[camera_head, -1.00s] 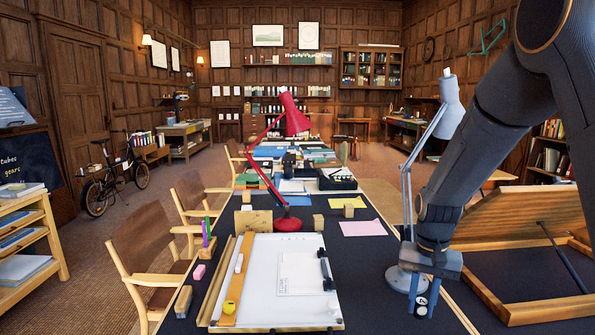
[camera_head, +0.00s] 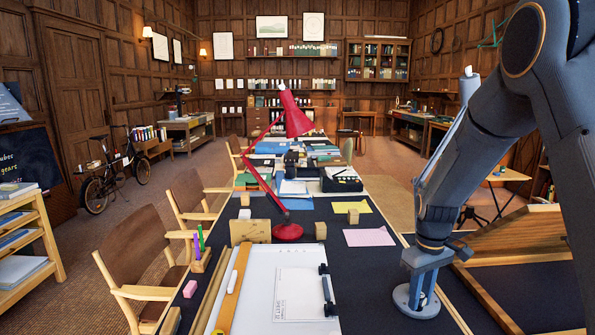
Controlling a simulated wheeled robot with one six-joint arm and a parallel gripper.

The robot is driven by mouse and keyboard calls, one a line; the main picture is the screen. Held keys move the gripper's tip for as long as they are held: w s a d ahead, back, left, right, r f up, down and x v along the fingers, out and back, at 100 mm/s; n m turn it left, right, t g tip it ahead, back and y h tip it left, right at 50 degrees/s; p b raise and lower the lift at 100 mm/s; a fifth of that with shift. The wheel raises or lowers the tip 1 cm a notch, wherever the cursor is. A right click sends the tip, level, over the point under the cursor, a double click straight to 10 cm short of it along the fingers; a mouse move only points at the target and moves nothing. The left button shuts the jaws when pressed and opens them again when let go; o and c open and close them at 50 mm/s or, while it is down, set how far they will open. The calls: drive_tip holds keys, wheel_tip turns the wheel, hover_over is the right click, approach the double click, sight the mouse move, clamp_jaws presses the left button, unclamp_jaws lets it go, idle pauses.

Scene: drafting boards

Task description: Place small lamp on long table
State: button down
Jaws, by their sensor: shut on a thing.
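My gripper (camera_head: 424,295) is at the right side of the long table (camera_head: 379,264), pointing down. It is shut on a small dark thing with a pale patch, mostly hidden between the fingers; I cannot tell what it is. A grey lamp (camera_head: 402,300) stands directly behind it on its round base, near the table's right edge. My arm hides most of its stem and head, and I cannot tell whether the gripper touches it. A red lamp (camera_head: 288,232) stands upright farther along the table, its head tilted right.
A drawing board (camera_head: 262,283) covers the near table. Wooden blocks (camera_head: 320,230), a pink sheet (camera_head: 369,237) and a yellow sheet (camera_head: 352,207) lie beyond it. Dark tabletop is bare between board and grey lamp. A tilted wooden board (camera_head: 512,237) is at right.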

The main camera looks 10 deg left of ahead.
sight(409, 333)
drive_tip(key=n+p, duration=0.1)
drive_tip(key=n, duration=0.2)
drive_tip(key=w+n, duration=0.1)
drive_tip(key=n, duration=0.2)
drive_tip(key=shift+w+f+p, duration=0.2)
drive_tip(key=shift+p, duration=0.15)
drive_tip(key=shift+w+a+f+n+p, duration=0.15)
drive_tip(key=shift+f+n+p, duration=0.65)
drive_tip(key=shift+f, duration=0.95)
drive_tip(key=shift+w+d+f+n+p, duration=0.15)
drive_tip(key=shift+f+n+p, duration=0.55)
drive_tip(key=shift+f, duration=1.1)
drive_tip(key=shift+w+a+f+n+p, duration=0.15)
drive_tip(key=shift+f+n+p, duration=0.4)
drive_tip(key=shift+f+n, duration=0.85)
drive_tip(key=shift+f+m, duration=0.4)
drive_tip(key=shift+f, duration=0.1)
drive_tip(key=c, duration=1.5)
unclamp_jaws()
drive_tip(key=shift+r, duration=0.1)
